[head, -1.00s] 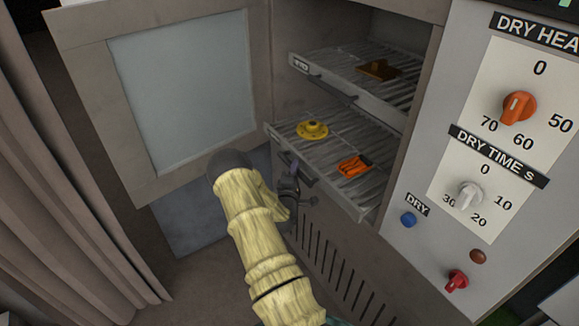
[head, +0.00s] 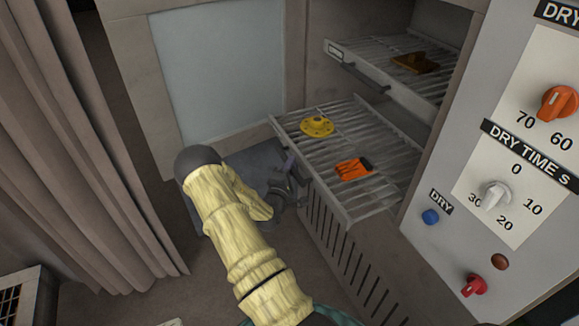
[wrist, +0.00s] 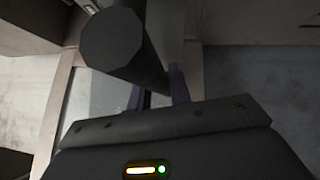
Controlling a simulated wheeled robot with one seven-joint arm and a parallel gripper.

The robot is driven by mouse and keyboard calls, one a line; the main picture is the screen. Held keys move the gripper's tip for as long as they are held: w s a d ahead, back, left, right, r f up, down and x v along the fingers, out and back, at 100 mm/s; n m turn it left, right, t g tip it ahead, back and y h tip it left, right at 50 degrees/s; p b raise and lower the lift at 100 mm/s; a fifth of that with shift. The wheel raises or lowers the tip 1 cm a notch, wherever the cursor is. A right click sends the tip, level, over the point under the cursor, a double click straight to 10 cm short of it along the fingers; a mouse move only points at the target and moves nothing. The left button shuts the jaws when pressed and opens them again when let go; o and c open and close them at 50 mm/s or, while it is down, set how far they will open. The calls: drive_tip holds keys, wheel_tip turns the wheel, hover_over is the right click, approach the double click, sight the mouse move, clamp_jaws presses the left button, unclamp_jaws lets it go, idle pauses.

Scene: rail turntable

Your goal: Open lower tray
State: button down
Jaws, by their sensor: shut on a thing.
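The lower tray (head: 385,155) is a wire rack that sticks well out of the cabinet. A yellow flanged part (head: 317,126) and an orange part (head: 352,168) lie on it. My gripper (head: 294,172) is at the tray's front edge, shut on the tray's handle, which is mostly hidden by the gripper. In the wrist view my gripper's purple fingers (wrist: 162,97) show past a dark round bar, and the grip itself is partly hidden.
The upper tray (head: 400,88) with a brown part (head: 414,62) sits inside the cabinet. The open cabinet door (head: 220,70) stands at the left, beside a curtain (head: 90,140). The control panel (head: 500,180) is at the right. Floor is clear below the tray.

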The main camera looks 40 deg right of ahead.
drive_tip(key=shift+f, duration=0.1)
drive_tip(key=c, duration=1.3)
unclamp_jaws()
drive_tip(key=shift+a, duration=0.1)
drive_tip(key=b+v, duration=0.1)
drive_tip(key=v, duration=1.6)
drive_tip(key=shift+s, duration=0.1)
